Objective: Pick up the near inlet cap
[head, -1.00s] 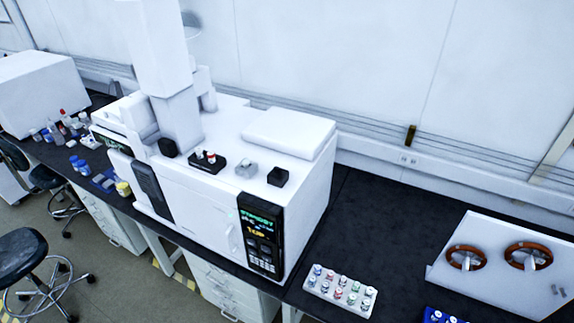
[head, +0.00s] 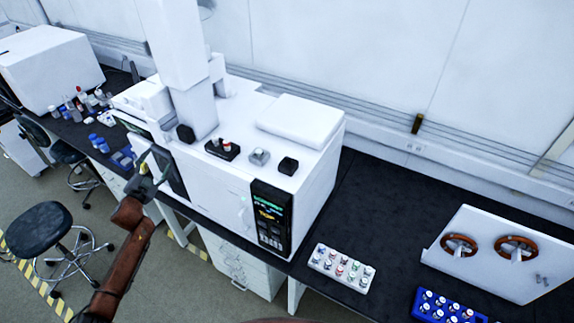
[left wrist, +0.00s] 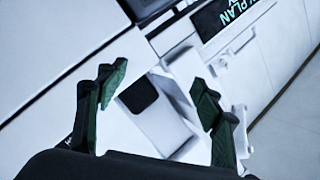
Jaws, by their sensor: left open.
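Small red and white caps (head: 222,144) stand on a black block (head: 221,150) on top of the white chromatograph (head: 215,190). I cannot tell from their size which is the near inlet cap. My left gripper (head: 154,174) is in front of the machine's left part, apart from the caps and lower than them in the picture. In the left wrist view my left gripper (left wrist: 158,95) has its two dark green fingers spread, with nothing held between them. Beyond them are white machine surfaces and a dark square part. No cap can be made out there. My right gripper is not in view.
A grey part (head: 259,157) and a black block (head: 288,166) sit on the machine's top, beside a raised white lid (head: 298,122). A white vial rack (head: 341,268) and a blue rack (head: 448,308) stand to the right. The black bench (head: 385,205) between is clear.

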